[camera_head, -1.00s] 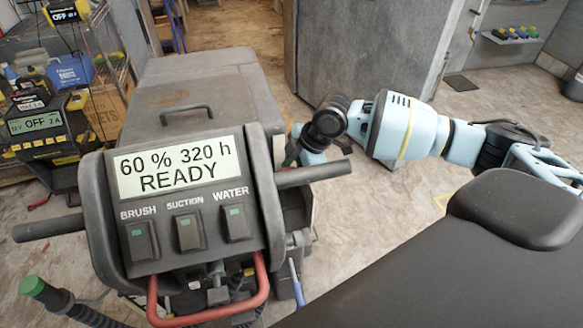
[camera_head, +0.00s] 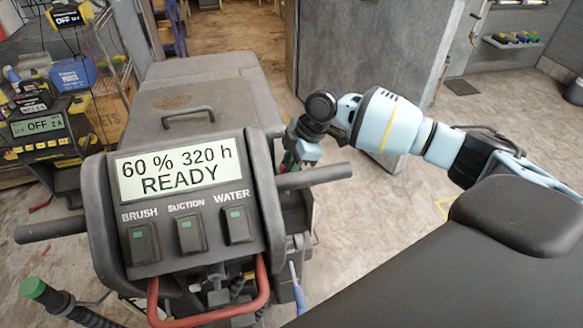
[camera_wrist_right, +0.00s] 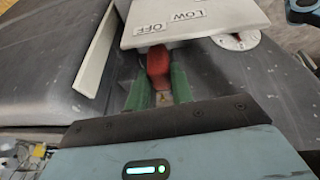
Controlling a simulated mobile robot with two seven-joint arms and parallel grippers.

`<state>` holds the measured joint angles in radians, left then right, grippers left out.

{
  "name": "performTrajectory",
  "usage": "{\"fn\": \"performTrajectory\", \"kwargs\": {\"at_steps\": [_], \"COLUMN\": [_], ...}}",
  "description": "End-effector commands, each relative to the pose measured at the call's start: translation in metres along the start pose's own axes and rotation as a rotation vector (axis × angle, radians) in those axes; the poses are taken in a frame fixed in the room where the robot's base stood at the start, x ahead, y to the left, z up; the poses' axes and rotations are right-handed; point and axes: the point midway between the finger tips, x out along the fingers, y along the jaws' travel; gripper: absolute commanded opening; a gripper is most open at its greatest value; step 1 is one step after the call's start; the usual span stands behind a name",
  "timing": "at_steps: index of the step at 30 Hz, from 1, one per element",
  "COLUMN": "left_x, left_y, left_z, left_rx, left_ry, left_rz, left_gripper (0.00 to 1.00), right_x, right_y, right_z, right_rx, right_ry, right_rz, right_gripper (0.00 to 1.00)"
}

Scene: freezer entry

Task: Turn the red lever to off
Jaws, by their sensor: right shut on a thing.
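The red lever (camera_wrist_right: 157,62) shows in the right wrist view, its upper end partly hidden under a white plate. My right gripper (camera_wrist_right: 158,88) is shut on it, with one green finger on each side. The white plate (camera_wrist_right: 195,20) carries the words OFF and LOW, upside down in this view; the rest is cut off. In the head view my right gripper (camera_head: 290,160) is behind the right handlebar of the grey floor machine (camera_head: 215,90), at its side. The lever is hidden there. My left gripper is not in view.
The machine's display (camera_head: 174,171) reads 60 %, 320 h, READY. Its right handlebar (camera_head: 315,176) sticks out close to my right gripper. A red bar (camera_head: 263,290) is below the panel. A charger (camera_head: 45,133) and shelf stand left. A grey freezer wall (camera_head: 350,60) stands behind my arm.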

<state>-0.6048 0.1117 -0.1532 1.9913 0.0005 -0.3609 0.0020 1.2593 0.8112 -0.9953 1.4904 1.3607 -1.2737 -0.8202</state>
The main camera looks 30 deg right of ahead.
Motion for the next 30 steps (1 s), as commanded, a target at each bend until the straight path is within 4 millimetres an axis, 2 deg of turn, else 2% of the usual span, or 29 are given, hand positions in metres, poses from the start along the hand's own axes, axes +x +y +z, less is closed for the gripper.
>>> {"fn": "performTrajectory", "kwargs": {"at_steps": [8,9,14,23,26,30], "left_x": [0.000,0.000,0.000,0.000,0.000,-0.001], "left_y": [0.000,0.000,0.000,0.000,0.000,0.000], "left_z": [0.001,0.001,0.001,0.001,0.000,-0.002], "left_rx": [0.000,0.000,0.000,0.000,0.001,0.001], "left_ry": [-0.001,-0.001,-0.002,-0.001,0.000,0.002], "left_rz": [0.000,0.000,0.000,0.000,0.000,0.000], "left_gripper": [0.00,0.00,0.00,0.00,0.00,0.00], "right_x": [-0.001,-0.001,-0.001,-0.003,-0.011,-0.033], "right_y": [0.005,0.006,0.005,0.004,0.004,0.004], "right_z": [0.001,0.001,0.001,0.000,0.000,0.000], "right_rx": [-0.003,-0.003,-0.002,-0.002,-0.002,-0.002], "right_ry": [0.000,0.000,0.000,0.001,0.001,0.001], "right_rz": [0.018,0.018,0.015,0.011,0.012,0.014], "right_gripper": [0.00,0.25,0.44,0.44,0.44,0.44]}}
